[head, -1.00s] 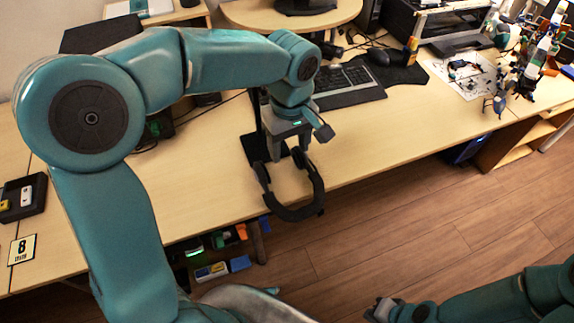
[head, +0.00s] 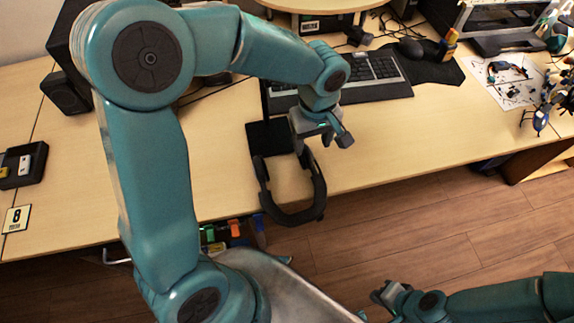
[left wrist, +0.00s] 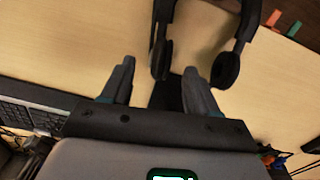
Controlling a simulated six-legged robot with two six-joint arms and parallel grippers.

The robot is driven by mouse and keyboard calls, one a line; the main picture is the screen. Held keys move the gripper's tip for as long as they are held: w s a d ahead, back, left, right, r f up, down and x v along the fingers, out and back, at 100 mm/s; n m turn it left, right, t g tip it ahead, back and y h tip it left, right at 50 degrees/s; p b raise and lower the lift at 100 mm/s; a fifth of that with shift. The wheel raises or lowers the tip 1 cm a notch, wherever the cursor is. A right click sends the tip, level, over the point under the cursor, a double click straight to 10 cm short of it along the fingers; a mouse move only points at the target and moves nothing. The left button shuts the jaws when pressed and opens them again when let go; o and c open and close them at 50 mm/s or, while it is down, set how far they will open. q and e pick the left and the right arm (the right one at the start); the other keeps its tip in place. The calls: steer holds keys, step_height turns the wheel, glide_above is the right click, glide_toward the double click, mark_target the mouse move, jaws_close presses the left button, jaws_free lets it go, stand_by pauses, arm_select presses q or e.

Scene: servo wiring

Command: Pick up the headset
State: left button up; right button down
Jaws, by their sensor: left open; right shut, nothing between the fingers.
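The black headset (head: 307,212) hangs at the table's front edge beside its black stand (head: 262,135), its band toward the floor side. In the left wrist view the headset (left wrist: 249,20) is ahead, with one ear cup in line with the gap between my fingers and the other to the right. My left gripper (head: 322,142) is open and empty, above the table close to the headset's right arm; its two fingers also show in the left wrist view (left wrist: 159,68). Whether a finger touches the headset, I cannot tell. My right gripper (head: 384,292) is shut and empty, low over the floor, far from the headset.
A keyboard (head: 372,84) and mouse (head: 411,47) lie behind the headset. A black speaker (head: 64,94) and a small dark tray (head: 22,166) stand at the left. Bare table (head: 420,125) lies to the right. Coloured items sit below the table edge.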

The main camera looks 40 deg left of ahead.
mark_target(307, 155)
arm_select(q)
step_height(307, 155, down, 3)
steer(key=shift+w+a, duration=0.1)
steer(key=shift+a, duration=0.05)
steer(key=shift+f, duration=0.55)
steer(key=f, duration=0.4)
steer(key=shift+a+f, duration=0.2)
steer(key=shift+a, duration=0.05)
steer(key=shift+s, duration=0.2)
jaws_close()
